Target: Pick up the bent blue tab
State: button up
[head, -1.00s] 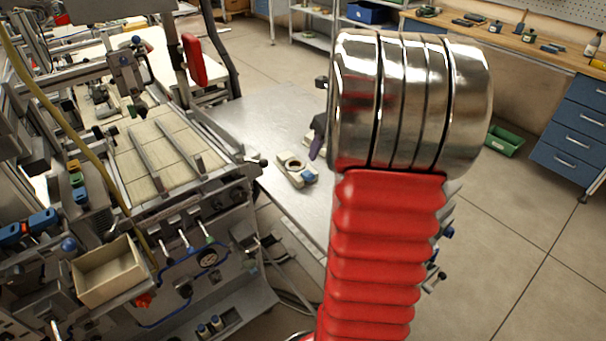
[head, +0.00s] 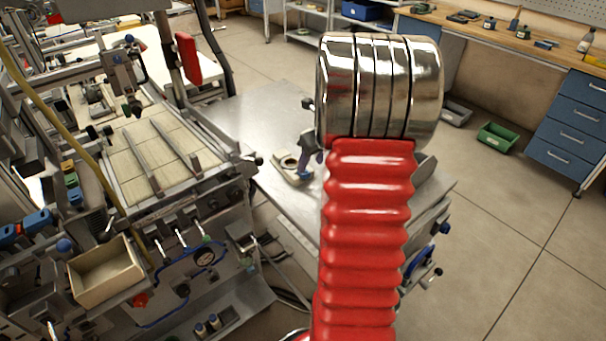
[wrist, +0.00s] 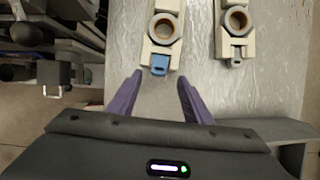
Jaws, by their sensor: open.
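The blue tab (wrist: 159,64) sits at the near end of a cream block with a round ring in the wrist view. It also shows as a small blue spot (head: 305,175) on the metal table in the head view. My gripper (wrist: 158,80) is open, with its two purple fingers apart. In the wrist view the tab lies just beyond and between the fingertips, with nothing held. In the head view my gripper (head: 307,155) shows only in part beside the block, since my red arm hides the rest. The tab's bend is too small to make out.
The cream block (wrist: 163,30) carries the tab. A second cream block with a ring (wrist: 237,20) and a grey tab lies to its right. The metal table (head: 250,115) is otherwise mostly bare. A machine with rails (head: 150,160) stands at left.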

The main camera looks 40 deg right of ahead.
aim_at(306, 173)
jog(key=shift+f, duration=0.15)
jog(key=shift+x, duration=2.65)
jog(key=shift+s+a, duration=0.1)
jog(key=shift+a, duration=0.05)
jog(key=shift+c, duration=0.6)
jog(key=c, duration=1)
notch_tip(306, 173, up, 10)
jog(key=shift+r, duration=0.1)
